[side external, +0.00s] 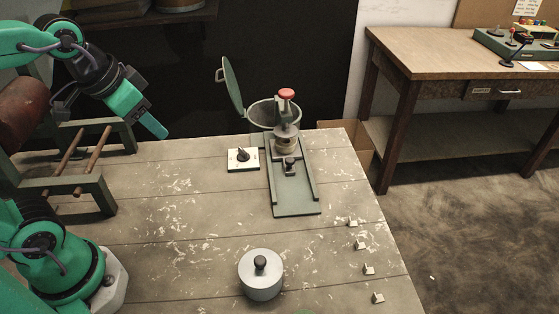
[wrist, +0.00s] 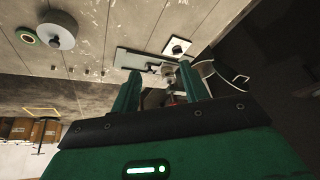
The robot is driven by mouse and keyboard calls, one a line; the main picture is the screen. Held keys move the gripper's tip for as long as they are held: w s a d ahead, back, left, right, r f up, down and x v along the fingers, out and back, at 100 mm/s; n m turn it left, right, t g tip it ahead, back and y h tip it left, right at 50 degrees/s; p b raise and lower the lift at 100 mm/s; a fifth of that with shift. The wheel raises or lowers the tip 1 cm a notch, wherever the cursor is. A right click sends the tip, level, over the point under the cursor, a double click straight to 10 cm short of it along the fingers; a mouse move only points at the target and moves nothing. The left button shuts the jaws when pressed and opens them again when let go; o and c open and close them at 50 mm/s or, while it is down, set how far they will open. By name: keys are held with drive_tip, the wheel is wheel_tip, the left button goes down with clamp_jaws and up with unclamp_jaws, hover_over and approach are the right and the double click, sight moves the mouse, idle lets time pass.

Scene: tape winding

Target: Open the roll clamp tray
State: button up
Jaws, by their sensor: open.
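The roll clamp tray (side external: 293,201) is a long grey-green track with raised side rails, lying on the bench. A small black knob (side external: 290,166) stands on it. My gripper (side external: 158,128) is up at the left, above the bench and well apart from the tray. Its two fingers (wrist: 160,88) are apart and empty.
A grey bin (side external: 262,108) with its lid raised stands behind the tray. A white plate with a black dial (side external: 241,160) lies left of it. A lidded grey cylinder (side external: 261,283) stands at the front. Several small clips (side external: 361,245) line the right edge. Bench between is clear.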

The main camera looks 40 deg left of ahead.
drive_tip(key=w+d+r+m+g, duration=0.15)
drive_tip(key=w+m, duration=0.25)
drive_tip(key=w, duration=0.4)
drive_tip(key=m+g, duration=0.4)
drive_tip(key=m, duration=0.8)
hover_over(290, 159)
drive_tip(key=f, duration=1.5)
drive_tip(key=shift+s+f, duration=0.15)
drive_tip(key=shift+s, duration=0.1)
drive_tip(key=shift+w+f, duration=0.15)
drive_tip(key=shift+f, duration=0.15)
drive_tip(key=shift+f, duration=0.1)
drive_tip(key=shift+f, duration=3.8)
clamp_jaws()
